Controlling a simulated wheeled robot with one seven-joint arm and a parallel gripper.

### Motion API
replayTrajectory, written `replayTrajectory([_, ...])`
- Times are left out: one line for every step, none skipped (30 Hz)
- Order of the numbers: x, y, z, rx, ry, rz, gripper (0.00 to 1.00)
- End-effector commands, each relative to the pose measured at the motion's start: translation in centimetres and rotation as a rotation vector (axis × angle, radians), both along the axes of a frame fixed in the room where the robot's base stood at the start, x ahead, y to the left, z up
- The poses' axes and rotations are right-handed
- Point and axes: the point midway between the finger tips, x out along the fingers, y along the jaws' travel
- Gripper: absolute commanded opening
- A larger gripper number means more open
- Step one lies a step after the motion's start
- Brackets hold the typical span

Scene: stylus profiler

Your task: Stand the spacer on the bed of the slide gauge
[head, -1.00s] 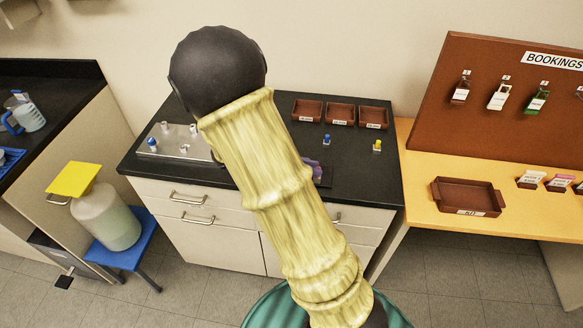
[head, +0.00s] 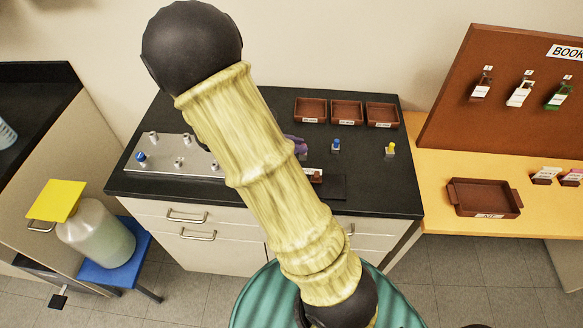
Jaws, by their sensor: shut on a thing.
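My own pale yellow arm crosses the middle of the head view and hides most of my gripper. Only a purple part of the gripper (head: 298,146) shows at the arm's right edge, above the dark bench. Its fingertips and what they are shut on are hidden. I cannot make out the spacer. A dark flat base (head: 331,188) lies at the bench's front, with a small red-brown block (head: 317,176) and a pale strip on it. It may be the slide gauge, and its left part is behind my arm.
A metal plate (head: 140,166) with several small posts lies at left on the bench. Three brown trays (head: 347,122) stand at the back. A blue-topped piece (head: 336,146) and a yellow-topped piece (head: 390,149) stand at right, with clear bench around them.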

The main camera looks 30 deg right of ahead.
Motion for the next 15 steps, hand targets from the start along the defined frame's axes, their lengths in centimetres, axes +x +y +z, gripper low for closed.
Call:
replayTrajectory([0.0,0.03,0.03,0.0,0.0,0.001,0.0])
replayTrajectory([0.01,0.06,0.03,0.0,0.0,0.002,0.0])
replayTrajectory([0.02,0.11,0.03,0.0,-0.001,0.003,0.0])
replayTrajectory([0.04,0.15,0.03,0.0,0.0,0.004,0.0])
replayTrajectory([0.05,0.21,0.03,0.0,-0.001,0.005,0.0])
replayTrajectory([0.08,0.28,0.02,0.0,-0.001,0.008,0.0])
replayTrajectory([0.09,0.34,0.02,0.0,0.0,0.009,0.0])
replayTrajectory([0.11,0.38,0.02,0.0,0.0,0.01,0.0])
replayTrajectory([0.12,0.43,0.02,0.0,0.0,0.011,0.0])
replayTrajectory([0.13,0.45,0.03,0.0,0.0,0.011,0.0])
replayTrajectory([0.13,0.46,0.02,0.0,0.0,0.011,0.0])
replayTrajectory([0.13,0.47,-0.02,-0.001,0.001,0.012,0.0])
replayTrajectory([0.13,0.46,-0.1,-0.001,0.001,0.012,0.0])
replayTrajectory([0.13,0.45,-0.26,-0.001,0.002,0.012,0.0])
replayTrajectory([0.12,0.42,-0.56,-0.002,0.002,0.011,0.0])
